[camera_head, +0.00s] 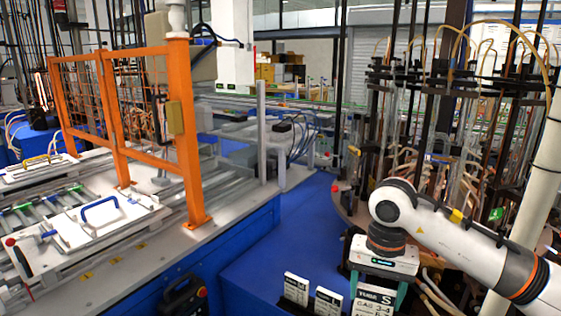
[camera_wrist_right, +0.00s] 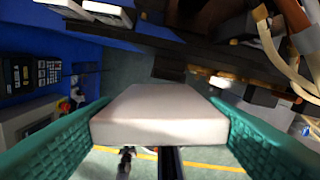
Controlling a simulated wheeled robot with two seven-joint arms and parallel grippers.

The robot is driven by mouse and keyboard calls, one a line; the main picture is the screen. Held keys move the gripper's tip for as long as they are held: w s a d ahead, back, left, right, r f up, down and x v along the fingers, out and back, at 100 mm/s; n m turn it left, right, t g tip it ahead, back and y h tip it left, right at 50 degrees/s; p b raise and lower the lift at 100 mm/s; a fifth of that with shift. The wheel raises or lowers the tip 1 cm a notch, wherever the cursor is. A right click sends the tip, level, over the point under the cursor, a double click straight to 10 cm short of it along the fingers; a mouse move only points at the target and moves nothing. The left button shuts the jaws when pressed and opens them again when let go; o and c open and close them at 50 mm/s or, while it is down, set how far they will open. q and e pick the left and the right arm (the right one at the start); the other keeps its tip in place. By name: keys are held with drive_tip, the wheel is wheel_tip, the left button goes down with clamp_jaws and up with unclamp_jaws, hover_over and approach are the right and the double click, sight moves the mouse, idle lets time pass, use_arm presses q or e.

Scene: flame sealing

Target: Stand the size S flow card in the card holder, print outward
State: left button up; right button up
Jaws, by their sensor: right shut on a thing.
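The size S flow card (camera_head: 377,303) is a white card with a black band reading "TUBE S" and gas and air lines below. Its print faces the head camera and its lower part is cut off by the picture edge. My right gripper (camera_head: 378,285) is shut on it, with teal fingers on both sides. In the right wrist view the card (camera_wrist_right: 160,115) shows as a plain white slab between the teal fingers of my right gripper (camera_wrist_right: 160,130). I cannot clearly make out the card holder. My left gripper is not in view.
Two other printed cards, one (camera_head: 296,288) and another (camera_head: 328,301), stand upright left of my right gripper. A blue surface (camera_head: 265,262) lies behind them. A glassware rack with tubes and hoses (camera_head: 455,120) stands close at right. An orange guard frame (camera_head: 185,130) stands at left.

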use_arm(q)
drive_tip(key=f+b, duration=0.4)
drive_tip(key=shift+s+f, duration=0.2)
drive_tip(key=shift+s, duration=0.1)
use_arm(e)
drive_tip(key=s+d+f+n, duration=0.1)
drive_tip(key=s+f+n, duration=0.3)
drive_tip(key=s+f, duration=1)
drive_tip(key=shift+f, duration=0.4)
